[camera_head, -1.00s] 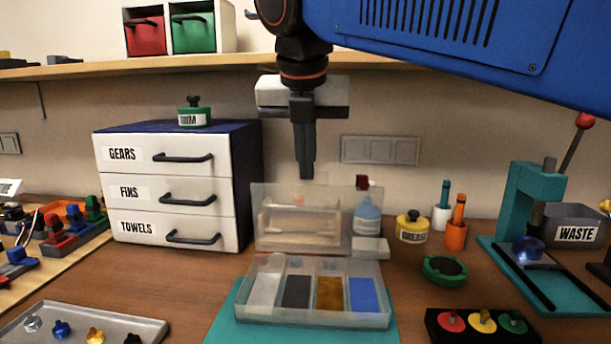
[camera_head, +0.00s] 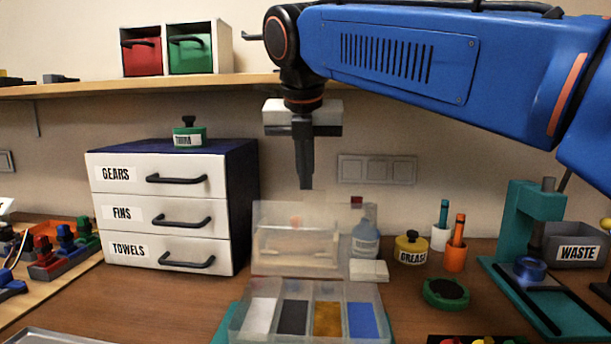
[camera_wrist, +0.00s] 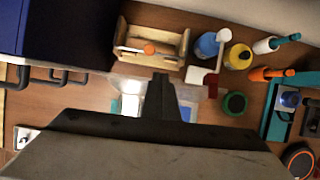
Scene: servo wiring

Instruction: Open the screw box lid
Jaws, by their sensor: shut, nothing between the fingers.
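The screw box (camera_head: 240,325) sits on a teal mat at the front centre of the bench. Its compartments show white, dark, amber and blue contents. Its clear lid (camera_head: 268,262) stands up at the back of the box, swung open, with a wooden carrier seen through it. My gripper (camera_head: 306,186) is shut and empty, pointing down, just above the lid's top edge in the head view. In the wrist view my gripper (camera_wrist: 163,78) covers much of the box. Whether it touches the lid cannot be told.
A drawer cabinet (camera_head: 240,200) stands left of the lid. A blue bottle (camera_head: 366,238), a yellow grease pot (camera_head: 411,249) and a green round pad (camera_head: 446,293) are to the right, with a teal press (camera_head: 535,205) farther right. A shelf (camera_head: 130,86) runs above.

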